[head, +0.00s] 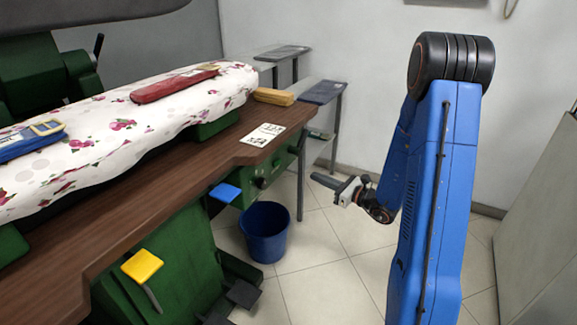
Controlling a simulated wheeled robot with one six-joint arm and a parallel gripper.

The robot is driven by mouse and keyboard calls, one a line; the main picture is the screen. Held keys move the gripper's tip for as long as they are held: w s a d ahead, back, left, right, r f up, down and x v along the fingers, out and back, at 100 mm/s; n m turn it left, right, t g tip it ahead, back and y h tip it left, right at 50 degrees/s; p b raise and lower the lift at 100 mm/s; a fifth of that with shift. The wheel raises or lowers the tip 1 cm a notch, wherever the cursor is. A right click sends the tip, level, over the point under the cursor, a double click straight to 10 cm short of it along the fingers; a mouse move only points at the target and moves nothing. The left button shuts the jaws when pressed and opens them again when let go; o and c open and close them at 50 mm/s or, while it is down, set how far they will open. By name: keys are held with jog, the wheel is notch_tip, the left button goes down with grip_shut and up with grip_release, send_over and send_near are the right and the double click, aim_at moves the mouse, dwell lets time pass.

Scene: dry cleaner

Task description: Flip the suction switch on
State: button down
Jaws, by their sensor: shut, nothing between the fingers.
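A green control box (272,172) sits under the right end of the brown table, with small dark knobs or switches (261,183) on its front. They are too small to tell which one is the suction switch or how it is set. My gripper (318,181) is to the right of this box, apart from it, with its dark fingers pointing left toward it. The fingers are together and hold nothing.
A blue pedal (225,193) and a yellow pedal (142,265) stick out below the brown tabletop (150,187). A blue bucket (265,232) stands on the tiled floor. A flowered ironing board (110,130) lies above the table. Floor is clear right of the bucket.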

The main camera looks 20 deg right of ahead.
jog(key=x, duration=1.4)
jog(key=shift+w, duration=0.1)
jog(key=shift+w+a+n+g+y, duration=0.15)
jog(key=shift+n+g+y, duration=0.15)
jog(key=shift+y, duration=0.1)
jog(key=s+d, duration=0.8)
jog(key=d, duration=0.3)
jog(key=shift+d, duration=0.15)
jog(key=shift+s, duration=0.1)
dwell(0.4)
